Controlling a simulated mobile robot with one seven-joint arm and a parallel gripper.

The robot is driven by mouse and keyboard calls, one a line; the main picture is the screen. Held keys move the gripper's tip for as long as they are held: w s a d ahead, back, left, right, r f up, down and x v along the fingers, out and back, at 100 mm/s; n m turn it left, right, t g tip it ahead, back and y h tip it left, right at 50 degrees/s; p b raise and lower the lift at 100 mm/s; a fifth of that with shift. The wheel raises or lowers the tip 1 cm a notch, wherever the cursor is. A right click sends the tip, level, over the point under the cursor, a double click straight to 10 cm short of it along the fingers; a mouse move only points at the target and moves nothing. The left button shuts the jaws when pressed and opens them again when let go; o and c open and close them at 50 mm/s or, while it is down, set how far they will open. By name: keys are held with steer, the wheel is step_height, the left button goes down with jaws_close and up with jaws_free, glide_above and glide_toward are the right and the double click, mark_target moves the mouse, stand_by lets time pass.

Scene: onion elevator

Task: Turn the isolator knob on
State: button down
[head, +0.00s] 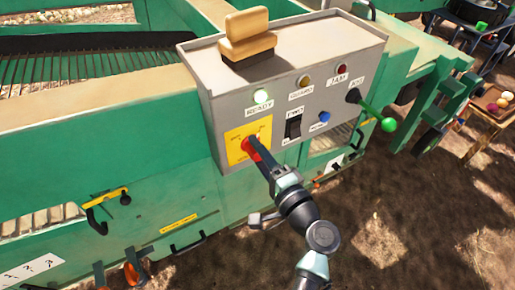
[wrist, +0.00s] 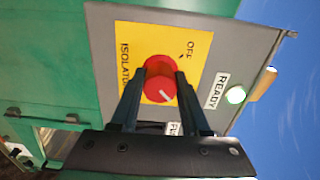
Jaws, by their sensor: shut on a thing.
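The red isolator knob (head: 250,150) sits on a yellow plate (head: 236,154) at the lower left of the grey control box. It also shows in the wrist view (wrist: 158,88). My gripper (head: 256,144) is shut on the knob, with one finger on each side of it in the wrist view (wrist: 162,78). The knob's white mark points down and to the right in the wrist view, away from the word OFF on the plate. The fingers hide part of the plate, and I cannot read an ON label. The READY lamp (head: 261,97) glows pale green.
The box (head: 205,70) also carries an amber lamp (head: 305,81), a red lamp (head: 342,69), a black rocker switch (head: 293,126), a blue button (head: 324,117) and a lever with a green ball (head: 388,125). A wooden-topped block (head: 247,35) stands on top. Green machine panels surround it.

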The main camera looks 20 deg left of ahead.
stand_by(0.5)
steer(key=shift+c, duration=1.9)
jaws_free()
steer(key=shift+s+d, duration=0.1)
steer(key=shift+d, duration=0.05)
steer(key=v, duration=1.2)
steer(key=shift+s+d, duration=0.25)
